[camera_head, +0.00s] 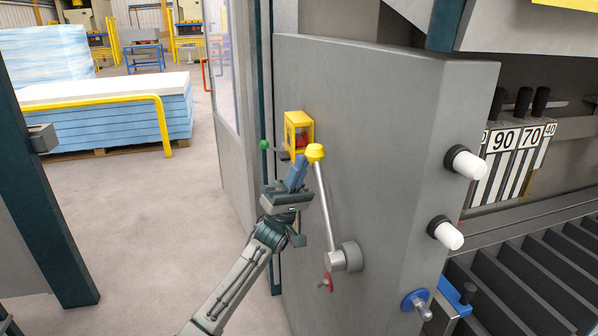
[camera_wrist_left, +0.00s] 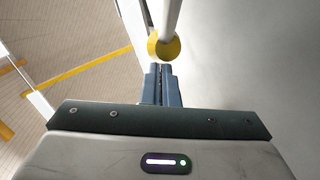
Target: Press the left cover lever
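The cover lever, a grey metal rod with a yellow knob (camera_head: 315,152), stands nearly upright on the grey side panel, tilted slightly left. Its lower end joins a round grey hub (camera_head: 345,257). My left gripper (camera_head: 300,162) is just left of the knob in the head view, its blue fingers together and empty. In the left wrist view the fingers (camera_wrist_left: 161,72) point at the yellow knob (camera_wrist_left: 163,48), which lies just beyond their tips. I cannot tell whether they touch it. My right gripper is not in view.
A yellow box (camera_head: 298,130) with a red part is on the panel behind the knob, beside a green-knobbed lever (camera_head: 265,145). White knobs (camera_head: 467,163) and a blue-based handle (camera_head: 416,301) stick out at the right. Open floor (camera_head: 150,230) lies left.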

